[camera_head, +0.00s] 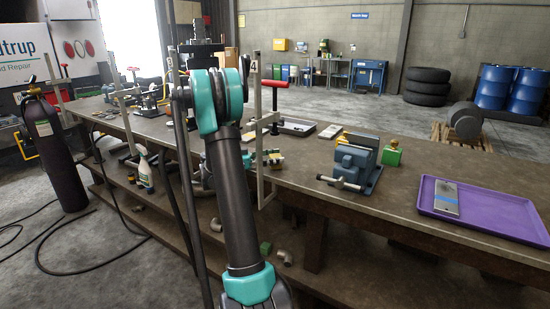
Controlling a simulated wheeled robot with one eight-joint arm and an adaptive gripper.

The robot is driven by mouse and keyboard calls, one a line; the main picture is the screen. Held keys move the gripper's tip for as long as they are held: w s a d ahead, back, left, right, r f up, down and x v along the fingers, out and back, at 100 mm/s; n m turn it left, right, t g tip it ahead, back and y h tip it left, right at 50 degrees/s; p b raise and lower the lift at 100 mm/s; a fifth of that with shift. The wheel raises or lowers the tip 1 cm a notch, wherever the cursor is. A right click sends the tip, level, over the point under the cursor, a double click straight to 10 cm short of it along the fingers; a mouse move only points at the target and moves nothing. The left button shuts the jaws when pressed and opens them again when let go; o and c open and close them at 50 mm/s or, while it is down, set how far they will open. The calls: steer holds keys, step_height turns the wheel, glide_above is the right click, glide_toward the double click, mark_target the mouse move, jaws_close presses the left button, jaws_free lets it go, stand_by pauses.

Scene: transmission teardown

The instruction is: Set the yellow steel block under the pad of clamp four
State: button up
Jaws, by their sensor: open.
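Clamp four (259,140), a tall pale bar marked "4" with a red handle, stands at the front edge of the bench just right of my raised arm. Its screw and pad hang below the handle, over the bench.
The blue vise (354,163) stands right of the clamp, with a green block (391,154) beside it. A purple tray (480,212) holds a flat grey piece. A shallow grey tray (297,127) lies behind the clamp. Bench top between vise and purple tray is clear.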

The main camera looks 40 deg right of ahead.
steer(key=shift+a+r, duration=0.15)
steer(key=v, duration=1.1)
steer(key=shift+w+a, duration=0.2)
steer(key=shift+a, duration=0.1)
